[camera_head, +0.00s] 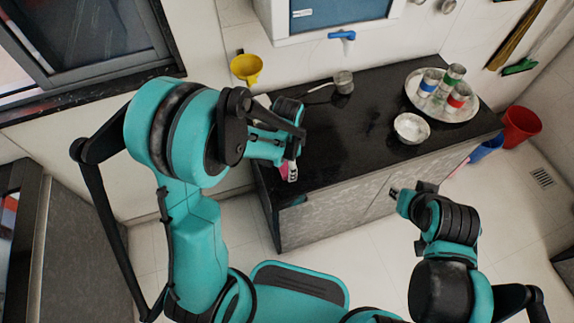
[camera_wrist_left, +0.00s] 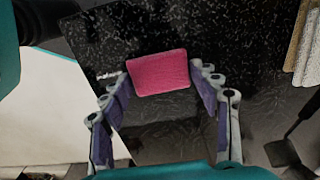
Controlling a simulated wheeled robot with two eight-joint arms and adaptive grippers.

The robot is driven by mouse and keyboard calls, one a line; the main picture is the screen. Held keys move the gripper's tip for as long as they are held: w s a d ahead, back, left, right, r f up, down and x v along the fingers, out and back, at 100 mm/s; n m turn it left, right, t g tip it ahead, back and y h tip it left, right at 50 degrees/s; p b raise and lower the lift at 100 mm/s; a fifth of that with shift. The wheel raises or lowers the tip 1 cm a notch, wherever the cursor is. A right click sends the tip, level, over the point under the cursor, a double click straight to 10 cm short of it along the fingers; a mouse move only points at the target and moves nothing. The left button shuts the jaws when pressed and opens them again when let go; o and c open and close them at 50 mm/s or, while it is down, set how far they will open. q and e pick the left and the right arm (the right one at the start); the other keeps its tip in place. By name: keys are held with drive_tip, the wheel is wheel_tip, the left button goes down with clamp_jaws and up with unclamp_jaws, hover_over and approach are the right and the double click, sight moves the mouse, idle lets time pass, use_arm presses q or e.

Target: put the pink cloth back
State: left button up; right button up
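The pink cloth (camera_wrist_left: 160,73) is a small folded rectangle lying on the black speckled counter top in the left wrist view. In the head view, only a bit of the pink cloth (camera_head: 284,171) shows, at the counter's left end, mostly hidden by my left gripper (camera_head: 291,160). In the left wrist view, my left gripper (camera_wrist_left: 157,78) has its fingers spread, one on each side of the cloth. Whether a finger touches the cloth is not clear. My right gripper (camera_head: 399,195) hangs in front of the counter, away from the cloth; its fingers are too small to read.
The black counter (camera_head: 350,140) carries a metal cup (camera_head: 343,82), a bowl (camera_head: 411,128) and a round tray (camera_head: 466,110) with several metal tumblers. A yellow funnel (camera_head: 246,68) is at the wall. The counter's middle is clear. A red bucket (camera_head: 521,126) stands on the right.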

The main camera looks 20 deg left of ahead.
use_arm(q)
drive_tip(key=shift+o, duration=1.2)
drive_tip(key=shift+w, duration=0.2)
drive_tip(key=shift+d+r, duration=0.1)
drive_tip(key=shift+r, duration=0.1)
wheel_tip(320, 180, up, 11)
drive_tip(key=p, duration=0.5)
drive_tip(key=s+a+r+n+t, duration=0.4)
drive_tip(key=s+r+n+t, duration=0.3)
drive_tip(key=s+r+n, duration=0.3)
drive_tip(key=shift+a+r+n, duration=0.25)
drive_tip(key=shift+a+n, duration=0.15)
drive_tip(key=shift+n, duration=0.2)
drive_tip(key=shift+s+f, duration=0.1)
